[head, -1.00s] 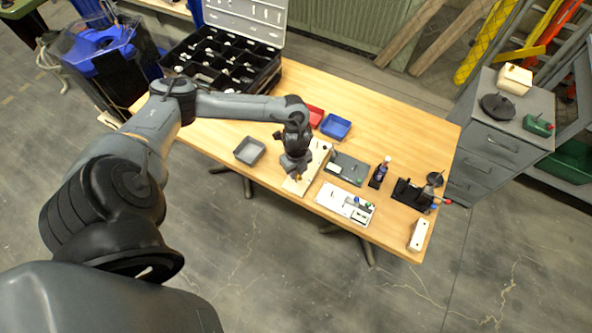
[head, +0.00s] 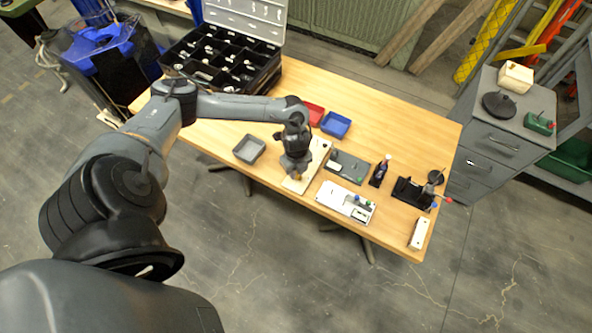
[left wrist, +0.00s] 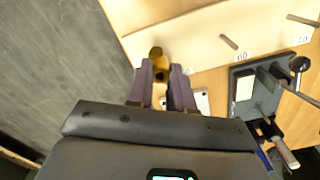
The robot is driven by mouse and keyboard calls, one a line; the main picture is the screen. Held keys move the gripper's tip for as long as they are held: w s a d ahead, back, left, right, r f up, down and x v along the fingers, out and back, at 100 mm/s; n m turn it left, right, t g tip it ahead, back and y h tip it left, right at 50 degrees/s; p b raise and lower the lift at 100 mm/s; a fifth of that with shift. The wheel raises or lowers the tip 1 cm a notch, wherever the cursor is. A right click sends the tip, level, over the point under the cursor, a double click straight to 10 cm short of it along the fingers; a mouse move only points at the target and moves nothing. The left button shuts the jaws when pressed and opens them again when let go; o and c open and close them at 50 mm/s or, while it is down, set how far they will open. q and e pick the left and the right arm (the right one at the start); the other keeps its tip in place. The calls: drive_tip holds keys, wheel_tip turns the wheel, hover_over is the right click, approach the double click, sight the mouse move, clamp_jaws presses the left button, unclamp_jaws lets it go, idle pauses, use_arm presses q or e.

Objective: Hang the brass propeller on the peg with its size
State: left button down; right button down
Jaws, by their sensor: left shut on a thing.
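The brass propeller (left wrist: 157,66) is between the fingertips of my left gripper (left wrist: 162,84) in the left wrist view. The gripper is shut on it. A pale wooden peg board (left wrist: 200,35) lies beyond and beside it, with number labels along its edge. One peg (left wrist: 229,41) stands by the label 60 and another (left wrist: 302,20) by the label 70. A label by the propeller is partly legible, and any peg there is hidden. In the head view, my left gripper (head: 297,174) is over the near end of the board (head: 318,156). My right gripper is not in view.
A grey tray (head: 249,149), a red tray (head: 314,115) and a blue tray (head: 336,125) stand around the board. A dark plate (head: 347,166), a white plate (head: 345,203) and a bottle (head: 380,171) are to its right. The table's near edge is close.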

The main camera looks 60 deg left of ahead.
use_arm(q)
drive_tip(key=shift+f, duration=0.3)
drive_tip(key=shift+f+b, duration=0.3)
drive_tip(key=shift+f, duration=0.05)
idle(0.5)
drive_tip(key=shift+f, duration=0.4)
drive_tip(key=c, duration=0.9)
unclamp_jaws()
drive_tip(key=shift+r, duration=0.1)
